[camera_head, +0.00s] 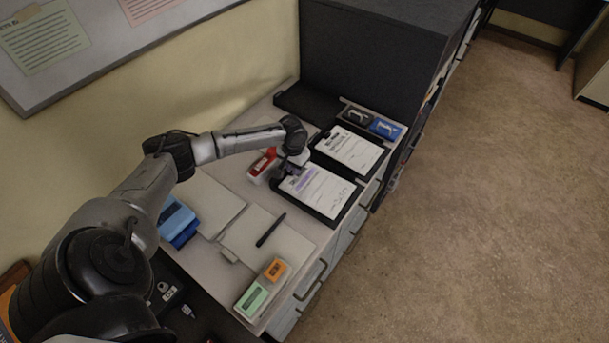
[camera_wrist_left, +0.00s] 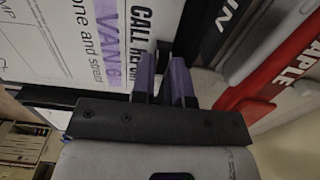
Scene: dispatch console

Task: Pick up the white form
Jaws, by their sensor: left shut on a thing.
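The white form (camera_head: 321,191) with a purple band of text lies over a black clipboard or tray (camera_head: 334,220) on the counter. My left gripper (camera_head: 293,168) is at its upper left edge, reaching from the left. In the left wrist view the form's printed face (camera_wrist_left: 75,40) fills the upper left. The purple fingers of the left gripper (camera_wrist_left: 163,78) are at its edge, shut on it; the exact contact is partly hidden. I cannot tell whether the form is raised. My right gripper is not in view.
A second white form (camera_head: 349,152) lies on a black backing just behind. A red and white stapler (camera_head: 262,163) stands close left of the gripper, also in the left wrist view (camera_wrist_left: 285,70). A dark partition (camera_head: 375,55) rises behind. A black pen (camera_head: 270,230) lies nearer.

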